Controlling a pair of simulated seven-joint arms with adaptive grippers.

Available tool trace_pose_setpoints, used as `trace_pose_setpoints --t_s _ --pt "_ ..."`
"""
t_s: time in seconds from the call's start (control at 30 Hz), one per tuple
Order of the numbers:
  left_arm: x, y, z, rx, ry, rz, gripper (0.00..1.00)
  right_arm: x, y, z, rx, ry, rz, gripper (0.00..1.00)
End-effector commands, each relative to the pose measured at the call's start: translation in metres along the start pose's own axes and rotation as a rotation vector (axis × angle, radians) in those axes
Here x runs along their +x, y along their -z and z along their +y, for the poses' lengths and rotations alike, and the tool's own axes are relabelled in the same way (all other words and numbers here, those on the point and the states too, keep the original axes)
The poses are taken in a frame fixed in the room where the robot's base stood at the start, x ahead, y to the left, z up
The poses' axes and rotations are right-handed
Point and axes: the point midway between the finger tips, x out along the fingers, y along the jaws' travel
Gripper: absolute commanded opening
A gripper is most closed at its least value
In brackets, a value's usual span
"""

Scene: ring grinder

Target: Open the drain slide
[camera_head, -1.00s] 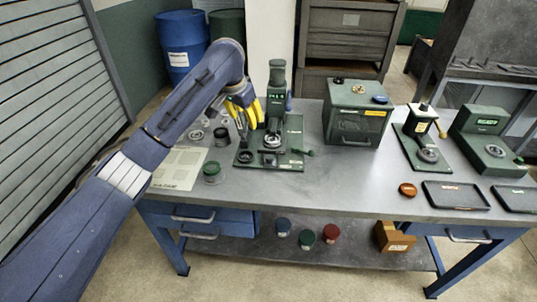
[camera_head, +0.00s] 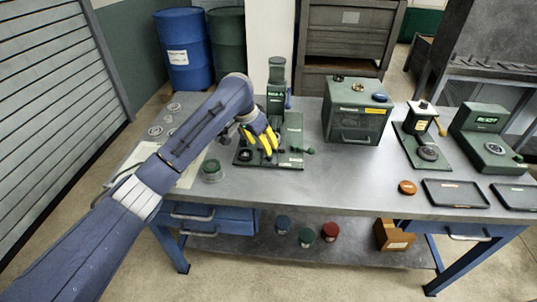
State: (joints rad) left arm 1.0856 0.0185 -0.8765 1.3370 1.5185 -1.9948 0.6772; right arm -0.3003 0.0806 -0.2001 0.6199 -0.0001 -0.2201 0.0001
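The green ring grinder (camera_head: 276,78) stands upright on its flat green base plate (camera_head: 292,131) at the middle back of the bench. A small green knob (camera_head: 308,151) sticks out at the right edge of the base. I cannot tell for sure which part is the drain slide. My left gripper (camera_head: 266,150), with yellow fingers, points down over the front left of the base. Its fingers look apart, with nothing visible between them. It hides the middle of the base and the lower front of the grinder. My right gripper is not in view.
A green-topped jar (camera_head: 211,170) stands left of the base. A green drawer box (camera_head: 356,112) stands to its right. Another green press (camera_head: 418,130), a scale-like device (camera_head: 487,140) and dark trays (camera_head: 456,194) are farther right. The bench front centre is clear.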

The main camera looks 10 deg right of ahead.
Motion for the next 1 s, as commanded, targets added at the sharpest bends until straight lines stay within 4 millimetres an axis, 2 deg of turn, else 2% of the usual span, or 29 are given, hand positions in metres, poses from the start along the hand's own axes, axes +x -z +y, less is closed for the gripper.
trace_pose_setpoints --t_s 0.03,0.2,0.43,0.67,1.0 --pt "0.010 0.000 0.001 -0.003 -0.002 -0.002 0.47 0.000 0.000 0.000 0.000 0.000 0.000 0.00" --pt "0.037 0.000 0.001 -0.002 -0.002 -0.002 0.47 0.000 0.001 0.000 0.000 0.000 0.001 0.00" --pt "0.063 0.000 0.000 -0.001 0.000 -0.002 0.47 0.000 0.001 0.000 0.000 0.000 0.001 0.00" --pt "0.074 0.000 -0.001 0.000 0.001 -0.001 0.47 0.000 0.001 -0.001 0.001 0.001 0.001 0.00" --pt "0.076 0.000 0.000 0.000 0.002 0.000 0.47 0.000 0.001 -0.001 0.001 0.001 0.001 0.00"
